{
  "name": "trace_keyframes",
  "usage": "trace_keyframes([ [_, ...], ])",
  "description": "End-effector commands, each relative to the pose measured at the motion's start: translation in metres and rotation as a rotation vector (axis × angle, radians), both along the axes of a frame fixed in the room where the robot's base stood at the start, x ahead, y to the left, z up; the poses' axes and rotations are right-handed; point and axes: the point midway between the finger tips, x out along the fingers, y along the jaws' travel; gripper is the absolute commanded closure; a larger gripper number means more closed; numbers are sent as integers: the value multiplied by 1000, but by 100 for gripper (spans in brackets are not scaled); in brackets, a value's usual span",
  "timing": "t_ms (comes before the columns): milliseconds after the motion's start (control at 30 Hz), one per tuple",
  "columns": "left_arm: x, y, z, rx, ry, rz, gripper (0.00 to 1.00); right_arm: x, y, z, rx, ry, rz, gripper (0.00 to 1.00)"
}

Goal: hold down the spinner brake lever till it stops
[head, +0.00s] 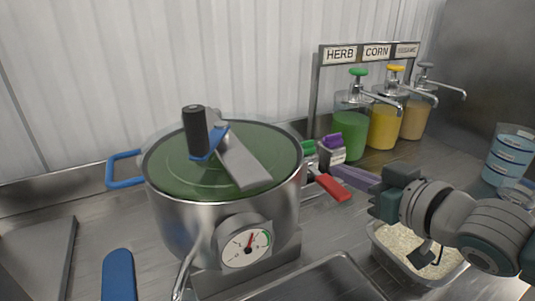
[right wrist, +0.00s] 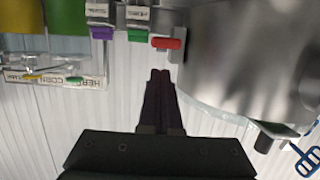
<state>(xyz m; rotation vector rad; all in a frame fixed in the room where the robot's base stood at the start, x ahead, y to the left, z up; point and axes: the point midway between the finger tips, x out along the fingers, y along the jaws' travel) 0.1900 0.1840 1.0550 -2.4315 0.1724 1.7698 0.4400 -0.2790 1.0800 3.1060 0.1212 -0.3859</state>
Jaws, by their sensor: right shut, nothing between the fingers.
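The spinner (head: 175,215) is a round steel pot with a green see-through lid, a crank with a black knob (head: 195,130) on top and a dial (head: 245,248) on its front. The red brake lever (head: 334,188) sticks out at its right side; its red end also shows in the right wrist view (right wrist: 168,43). My right gripper (head: 336,168) is shut and empty, its fingertips close to the lever. In the right wrist view, a small gap shows between the fingertips (right wrist: 160,73) and the red end. I cannot tell whether the spinner turns. My left gripper is not in view.
Small jars with green (head: 308,147) and purple (head: 331,140) lids stand behind the lever. Herb, corn and sesame pump bottles (head: 383,125) stand at the back right. A tub of rice (head: 383,248) lies below my right arm. Stacked cups (head: 507,160) stand far right.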

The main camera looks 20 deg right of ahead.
Motion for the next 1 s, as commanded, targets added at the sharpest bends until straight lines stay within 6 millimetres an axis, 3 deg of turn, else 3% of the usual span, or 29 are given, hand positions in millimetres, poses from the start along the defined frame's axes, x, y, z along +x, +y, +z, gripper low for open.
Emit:
trace_keyframes([
  [200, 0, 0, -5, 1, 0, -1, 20, 0, 0, -17, 0, -2, 0, 100],
  [1000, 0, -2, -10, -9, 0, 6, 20, -2, 0, -27, -1, -2, 0, 100],
])
